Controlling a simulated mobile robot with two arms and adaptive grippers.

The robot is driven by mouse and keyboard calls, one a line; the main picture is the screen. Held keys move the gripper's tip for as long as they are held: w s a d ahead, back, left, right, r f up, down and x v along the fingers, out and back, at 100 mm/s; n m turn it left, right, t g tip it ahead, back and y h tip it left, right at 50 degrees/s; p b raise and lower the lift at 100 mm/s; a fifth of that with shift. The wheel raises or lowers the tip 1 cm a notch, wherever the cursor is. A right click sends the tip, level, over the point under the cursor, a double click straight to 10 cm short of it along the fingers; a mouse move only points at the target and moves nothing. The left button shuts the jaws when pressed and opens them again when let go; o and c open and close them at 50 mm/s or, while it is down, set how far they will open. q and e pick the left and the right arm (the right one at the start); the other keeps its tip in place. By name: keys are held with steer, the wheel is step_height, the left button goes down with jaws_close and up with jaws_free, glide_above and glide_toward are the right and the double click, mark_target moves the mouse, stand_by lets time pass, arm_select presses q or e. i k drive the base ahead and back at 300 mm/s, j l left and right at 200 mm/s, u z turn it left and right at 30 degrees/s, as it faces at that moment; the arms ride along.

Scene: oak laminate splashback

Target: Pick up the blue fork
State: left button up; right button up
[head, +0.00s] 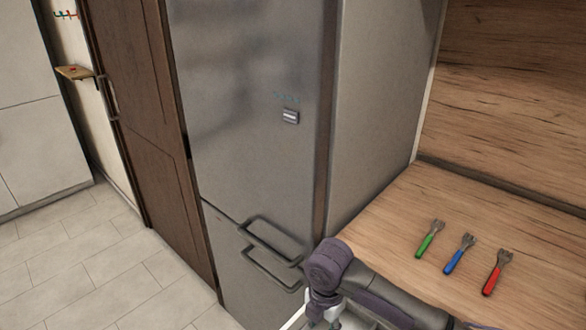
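The blue fork (458,255) lies on the wooden countertop at the lower right of the head view, its metal head pointing up and to the right. It lies between a fork with a green handle (429,240) on its left and one with a red handle (496,273) on its right. The three are apart from each other. My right arm comes in from the lower right, left of and nearer than the forks. Its gripper (325,323) is at the bottom edge, mostly cut off, away from the blue fork. My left gripper is not in view.
The wooden countertop (520,235) is clear around the forks, with a wooden splashback (510,90) behind. A tall grey fridge (250,100) with two bar handles stands left of the counter. A dark wooden door (140,120) and tiled floor (110,265) are further left.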

mark_target(466, 241)
steer(key=k+l, duration=0.35)
steer(key=l, duration=0.2)
steer(key=k+l, duration=0.35)
steer(key=l, duration=0.15)
steer(key=k+l, duration=0.35)
steer(key=l, duration=0.2)
